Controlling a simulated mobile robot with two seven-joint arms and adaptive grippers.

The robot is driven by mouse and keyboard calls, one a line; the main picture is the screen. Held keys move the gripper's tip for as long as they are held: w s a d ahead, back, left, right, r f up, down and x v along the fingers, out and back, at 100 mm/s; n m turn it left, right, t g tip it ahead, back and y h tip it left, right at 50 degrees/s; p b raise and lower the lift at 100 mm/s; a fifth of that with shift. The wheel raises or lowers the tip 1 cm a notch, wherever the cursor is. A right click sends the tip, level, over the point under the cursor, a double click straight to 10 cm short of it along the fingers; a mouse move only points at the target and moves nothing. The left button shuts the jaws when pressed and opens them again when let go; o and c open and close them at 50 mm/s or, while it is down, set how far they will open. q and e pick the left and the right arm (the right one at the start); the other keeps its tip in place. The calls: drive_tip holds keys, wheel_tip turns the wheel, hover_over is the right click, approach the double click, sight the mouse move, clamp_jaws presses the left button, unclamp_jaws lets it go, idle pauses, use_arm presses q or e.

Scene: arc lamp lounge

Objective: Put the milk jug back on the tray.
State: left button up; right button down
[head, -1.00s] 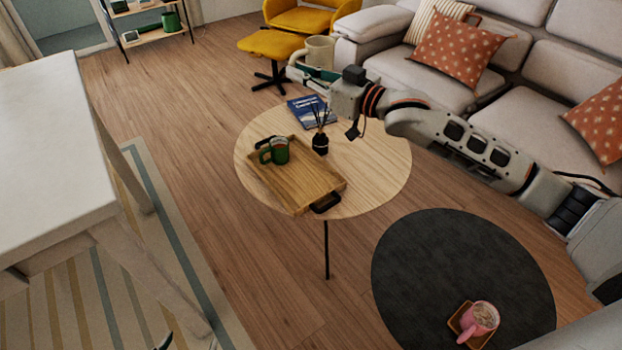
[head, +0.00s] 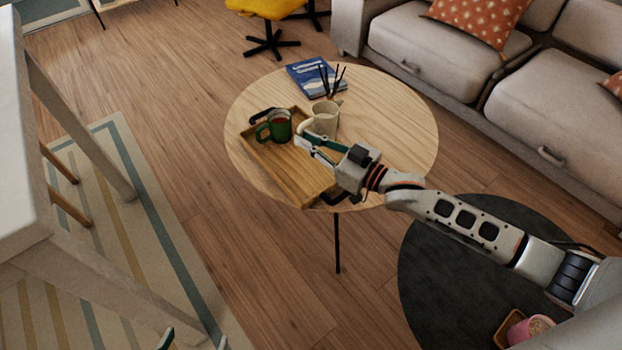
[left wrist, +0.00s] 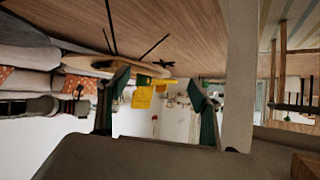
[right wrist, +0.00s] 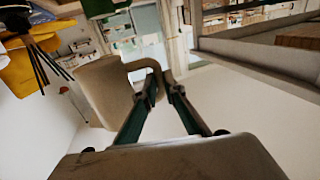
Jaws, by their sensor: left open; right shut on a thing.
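The beige milk jug (head: 325,119) hangs from my right gripper (head: 303,139), which is shut on its handle. In the right wrist view the jug (right wrist: 102,90) is left of the fingers (right wrist: 162,84), which pinch the handle. In the head view the jug appears over the far right edge of the wooden tray (head: 290,170); its height above it cannot be told. The tray lies on the round table, partly hidden by my right gripper. My left gripper (head: 194,341) is open and empty at the bottom edge; its open fingers show in the left wrist view (left wrist: 160,92).
A green mug (head: 277,126) stands on the tray's far left part, close to the jug. A reed diffuser (head: 333,82) is behind the jug, and a blue book (head: 316,79) lies at the table's back. The round table's (head: 400,130) right side is clear.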

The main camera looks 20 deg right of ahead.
wheel_tip(320, 180, down, 17)
drive_tip(key=b, duration=0.6)
drive_tip(key=shift+s, duration=0.1)
drive_tip(key=shift+r, duration=0.25)
drive_tip(key=shift+f, duration=0.2)
drive_tip(key=c, duration=2.4)
unclamp_jaws()
drive_tip(key=shift+f, duration=0.1)
drive_tip(key=shift+o, duration=1.3)
use_arm(q)
drive_tip(key=d+r+n+t+h, duration=0.1)
drive_tip(key=d+n, duration=0.2)
drive_tip(key=d, duration=0.3)
drive_tip(key=shift+w+d+r+h, duration=0.25)
drive_tip(key=shift+w+r+h, duration=0.05)
drive_tip(key=shift+w+r, duration=0.05)
